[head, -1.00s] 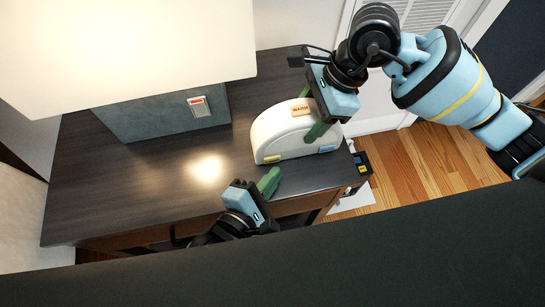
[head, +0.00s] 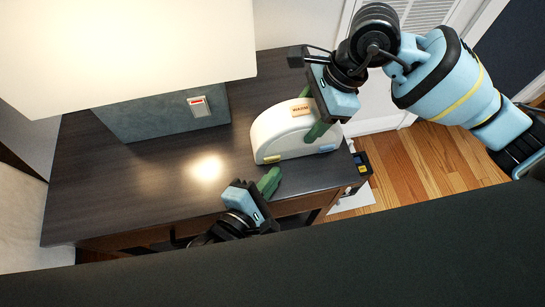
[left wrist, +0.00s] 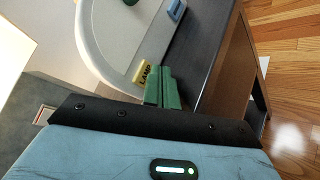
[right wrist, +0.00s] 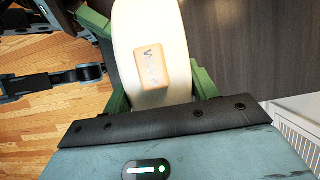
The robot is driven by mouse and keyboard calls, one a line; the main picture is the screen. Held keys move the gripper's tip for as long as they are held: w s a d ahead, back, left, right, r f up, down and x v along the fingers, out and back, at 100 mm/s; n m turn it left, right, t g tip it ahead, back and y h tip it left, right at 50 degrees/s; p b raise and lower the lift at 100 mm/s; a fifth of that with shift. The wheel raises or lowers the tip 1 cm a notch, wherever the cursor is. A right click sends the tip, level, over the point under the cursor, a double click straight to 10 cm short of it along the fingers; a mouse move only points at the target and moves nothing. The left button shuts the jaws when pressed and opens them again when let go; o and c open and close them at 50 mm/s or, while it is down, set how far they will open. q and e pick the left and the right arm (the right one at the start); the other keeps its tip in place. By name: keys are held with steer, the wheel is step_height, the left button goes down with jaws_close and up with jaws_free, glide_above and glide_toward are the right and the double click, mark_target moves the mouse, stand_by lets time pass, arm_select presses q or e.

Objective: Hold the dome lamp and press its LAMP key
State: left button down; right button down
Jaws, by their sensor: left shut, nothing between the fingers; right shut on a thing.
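The dome lamp (head: 290,132) is a white half-round body standing on the dark desk. A yellow key marked LAMP (left wrist: 143,72) is low on its front face, and it shows in the head view (head: 271,159). A blue key (head: 327,148) is at the other end, and an orange label-like key (right wrist: 151,68) is on top. My right gripper (head: 311,112) is shut across the dome, one green finger on each side. My left gripper (head: 270,181) is shut and empty in front of the lamp; in the left wrist view its fingertips (left wrist: 160,80) are close beside the LAMP key. I cannot tell whether they touch it.
A large lamp with a white shade (head: 130,50) and blue-grey base (head: 160,110) with a red-and-white switch (head: 199,106) stands left on the desk (head: 100,190). A small dark item (head: 362,164) is past the desk's right edge. The desk's middle is clear.

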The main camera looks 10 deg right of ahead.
mark_target(275, 197)
arm_select(q)
steer(key=shift+w, duration=0.15)
steer(key=shift+w, duration=0.25)
steer(key=shift+w+a+r, duration=0.2)
steer(key=shift+w+r, duration=0.05)
steer(key=shift+w, duration=0.25)
stand_by(0.9)
steer(key=shift+s+f, duration=0.1)
steer(key=shift+s, duration=0.2)
stand_by(0.7)
steer(key=shift+s+d+f, duration=0.15)
steer(key=shift+s, duration=2.25)
steer(key=shift+d, duration=0.1)
stand_by(0.4)
